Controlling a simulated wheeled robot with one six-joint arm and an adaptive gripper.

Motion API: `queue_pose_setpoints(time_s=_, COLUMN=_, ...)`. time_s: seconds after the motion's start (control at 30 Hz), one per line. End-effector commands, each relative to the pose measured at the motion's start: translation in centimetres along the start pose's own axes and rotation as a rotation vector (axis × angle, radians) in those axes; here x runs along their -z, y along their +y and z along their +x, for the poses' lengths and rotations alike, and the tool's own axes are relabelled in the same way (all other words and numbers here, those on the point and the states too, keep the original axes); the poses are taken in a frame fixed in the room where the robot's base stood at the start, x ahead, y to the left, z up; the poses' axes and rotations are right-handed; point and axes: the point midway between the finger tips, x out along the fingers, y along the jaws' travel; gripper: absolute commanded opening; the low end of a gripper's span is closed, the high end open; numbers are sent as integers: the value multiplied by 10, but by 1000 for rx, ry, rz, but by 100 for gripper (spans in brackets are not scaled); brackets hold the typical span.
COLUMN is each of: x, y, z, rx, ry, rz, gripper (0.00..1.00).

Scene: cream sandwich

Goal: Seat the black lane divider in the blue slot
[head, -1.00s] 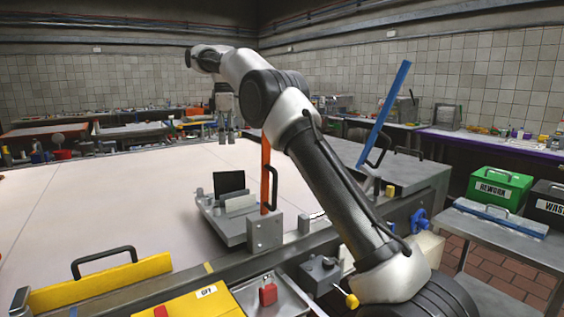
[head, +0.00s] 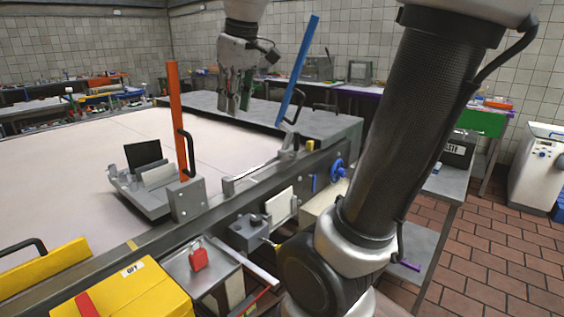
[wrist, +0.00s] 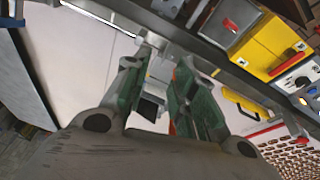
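My gripper (head: 236,106) points down above the far part of the table, left of the leaning blue bar (head: 298,72). In the wrist view its green-padded fingers (wrist: 158,75) stand apart with nothing held between them. I cannot pick out a black lane divider with certainty. A black panel (head: 143,153) stands on a grey fixture (head: 150,196); it also shows beyond the fingers in the wrist view (wrist: 150,108). I cannot tell which opening is the blue slot; a small blue mark (head: 314,183) shows on the table's side.
An upright orange bar (head: 177,120) with a black handle stands beside the grey fixture. A yellow bar (head: 45,268) and yellow box (head: 140,292) are front left. A red padlock (head: 198,259) and blue knob (head: 337,168) line the front edge. The white tabletop (head: 75,190) is largely clear.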

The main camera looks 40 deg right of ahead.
Motion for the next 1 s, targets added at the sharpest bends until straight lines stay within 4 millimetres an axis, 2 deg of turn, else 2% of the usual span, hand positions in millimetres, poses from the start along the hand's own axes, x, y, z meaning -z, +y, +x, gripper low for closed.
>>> queue_pose_setpoints(time_s=0.03, x=-30, y=-5, z=5, rx=-8, ry=16, rz=56, gripper=27)
queue_pose_setpoints(time_s=0.1, x=-66, y=-12, z=16, rx=-17, ry=36, rz=137, gripper=27)
queue_pose_setpoints(time_s=0.2, x=-110, y=-22, z=35, rx=-26, ry=61, rz=237, gripper=27)
queue_pose_setpoints(time_s=0.3, x=-139, y=-30, z=51, rx=-32, ry=80, rz=308, gripper=27)
queue_pose_setpoints(time_s=0.4, x=-156, y=-34, z=62, rx=-35, ry=90, rz=349, gripper=27)
queue_pose_setpoints(time_s=0.53, x=-162, y=-36, z=66, rx=-35, ry=94, rz=367, gripper=27)
queue_pose_setpoints(time_s=0.8, x=-162, y=-36, z=66, rx=-35, ry=93, rz=366, gripper=27)
queue_pose_setpoints(time_s=0.83, x=-162, y=-36, z=66, rx=-35, ry=92, rz=365, gripper=29)
queue_pose_setpoints(time_s=1.0, x=-149, y=-36, z=64, rx=-3, ry=76, rz=423, gripper=29)
